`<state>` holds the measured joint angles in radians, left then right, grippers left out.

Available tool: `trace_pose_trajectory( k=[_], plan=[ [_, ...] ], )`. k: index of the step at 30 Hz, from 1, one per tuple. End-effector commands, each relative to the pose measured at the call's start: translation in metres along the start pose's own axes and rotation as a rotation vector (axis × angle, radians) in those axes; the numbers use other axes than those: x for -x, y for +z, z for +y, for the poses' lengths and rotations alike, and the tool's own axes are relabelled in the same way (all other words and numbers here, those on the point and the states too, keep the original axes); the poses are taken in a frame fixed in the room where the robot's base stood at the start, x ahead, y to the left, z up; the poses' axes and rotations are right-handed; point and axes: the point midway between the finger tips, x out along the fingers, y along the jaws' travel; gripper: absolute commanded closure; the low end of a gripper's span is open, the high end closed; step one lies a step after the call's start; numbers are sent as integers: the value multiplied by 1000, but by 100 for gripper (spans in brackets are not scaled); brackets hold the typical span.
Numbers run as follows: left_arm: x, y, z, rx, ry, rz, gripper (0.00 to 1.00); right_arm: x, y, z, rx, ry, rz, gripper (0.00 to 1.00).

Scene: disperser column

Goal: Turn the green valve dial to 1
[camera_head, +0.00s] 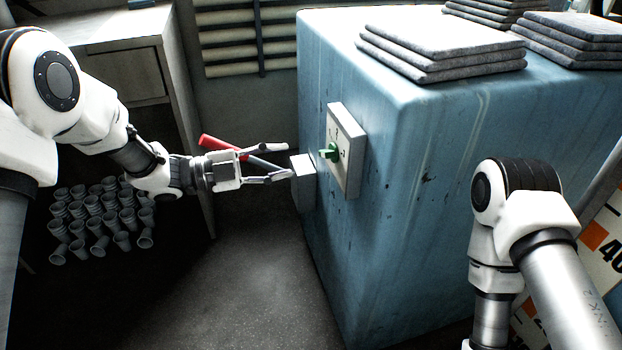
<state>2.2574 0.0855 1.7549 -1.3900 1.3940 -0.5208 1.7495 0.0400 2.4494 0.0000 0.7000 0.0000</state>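The green valve dial (329,152) sits on a pale square plate (347,150) on the side of a blue cabinet. Faint marks show around the dial, but I cannot read which one it points to. My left gripper (283,161) is open, its two fingers spread and pointing right toward the cabinet. It is to the left of the dial and appears apart from it, with nothing between its fingertips. My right arm comes in at the lower right in front of the cabinet; its gripper is not in view.
The blue cabinet (450,130) fills the right, with stacked grey cloths (440,50) on top. A grey box (302,182) juts from its side near my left fingers. A red-handled bar (217,143) lies behind my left gripper.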

Motion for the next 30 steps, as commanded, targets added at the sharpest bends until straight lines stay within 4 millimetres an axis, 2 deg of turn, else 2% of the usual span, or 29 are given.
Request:
trace_pose_trajectory(
  k=[1, 3, 8, 15, 19, 22, 28, 29, 30],
  plan=[
    [0, 8, 11, -20, -7, 3, 60, -27, 0, 0, 0, 0, -1, 60],
    [0, 7, 8, -39, -14, 5, 60, -35, 0, 0, 0, 0, -1, 60],
    [-8, 4, 2, -52, -15, 6, 60, -36, 0, 0, 0, 0, 0, 60],
    [-52, 4, 3, -51, -13, 6, 60, -48, 0, 0, 0, 0, 0, 60],
    [-71, 4, 2, -49, -15, 5, 60, -52, 0, 0, 0, 0, 0, 60],
    [-77, 3, 1, -48, -17, 4, 60, -53, 0, 0, 0, 0, 0, 60],
    [-78, 3, 0, -46, -18, 3, 60, -52, 0, 0, 0, 0, 0, 60],
    [-78, 3, 0, -46, -18, 4, 68, -52, 0, 0, 0, 0, 0, 60],
    [-78, 3, 0, -46, -18, 4, 82, -52, 0, 0, 0, 0, 0, 60]
  ],
)
